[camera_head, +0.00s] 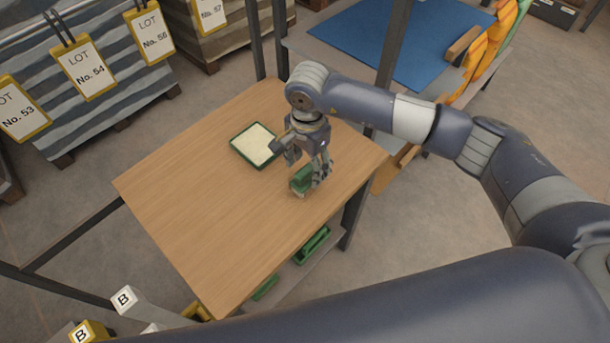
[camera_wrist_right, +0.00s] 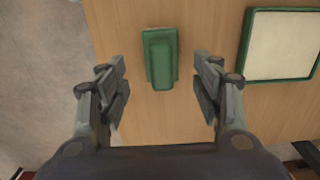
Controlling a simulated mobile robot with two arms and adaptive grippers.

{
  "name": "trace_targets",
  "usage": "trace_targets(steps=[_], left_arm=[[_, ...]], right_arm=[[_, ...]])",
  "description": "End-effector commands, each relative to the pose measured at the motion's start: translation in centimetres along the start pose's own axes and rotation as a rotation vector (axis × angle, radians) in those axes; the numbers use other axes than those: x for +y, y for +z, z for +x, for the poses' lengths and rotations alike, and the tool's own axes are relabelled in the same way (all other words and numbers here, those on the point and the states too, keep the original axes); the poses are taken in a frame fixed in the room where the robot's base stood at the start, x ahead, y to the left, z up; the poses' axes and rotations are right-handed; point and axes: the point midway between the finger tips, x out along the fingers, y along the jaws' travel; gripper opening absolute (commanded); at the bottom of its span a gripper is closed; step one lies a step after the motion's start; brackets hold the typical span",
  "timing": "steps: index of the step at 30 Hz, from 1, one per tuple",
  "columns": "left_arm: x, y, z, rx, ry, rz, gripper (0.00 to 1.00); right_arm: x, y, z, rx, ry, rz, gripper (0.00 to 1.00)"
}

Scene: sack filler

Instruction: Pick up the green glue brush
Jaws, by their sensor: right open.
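The green glue brush (camera_head: 301,181) rests on the wooden table (camera_head: 200,200), near the table's right edge in the head view. In the right wrist view the brush (camera_wrist_right: 160,57) lies ahead of and between the two fingers, with bare wood on both sides of it. My right gripper (camera_head: 308,172) is above the brush and points down at it. In the right wrist view the gripper (camera_wrist_right: 160,72) is open, and neither finger touches the brush. The fingers hide part of the brush in the head view. My left gripper does not show.
A green-rimmed tray with a pale inside (camera_head: 235,148) lies on the table close behind the gripper. Green items (camera_head: 312,246) sit on a shelf below. A blue-topped table (camera_head: 380,40) stands behind. The table's left and front parts are clear.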

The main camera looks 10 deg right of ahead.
Motion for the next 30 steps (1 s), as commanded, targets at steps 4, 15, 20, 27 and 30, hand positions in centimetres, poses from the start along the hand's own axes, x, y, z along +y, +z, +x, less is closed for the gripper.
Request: trace_targets(steps=[4,15,20,27,30], left_arm=[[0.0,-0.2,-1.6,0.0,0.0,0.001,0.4],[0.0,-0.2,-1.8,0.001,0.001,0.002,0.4],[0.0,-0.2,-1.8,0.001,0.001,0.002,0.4],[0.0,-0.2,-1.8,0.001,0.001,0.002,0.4],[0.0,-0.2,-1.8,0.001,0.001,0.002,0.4]], right_arm=[[-0.1,0.6,2.1,-0.003,0.005,0.002,0.6],[-0.2,0.5,3.8,-0.001,0.0,0.0,0.6],[-0.2,0.5,3.8,-0.001,0.0,0.0,0.28],[-0.2,0.5,3.8,-0.001,-0.001,0.001,0.1],[-0.2,0.5,3.8,-0.001,-0.001,0.001,0.1]])
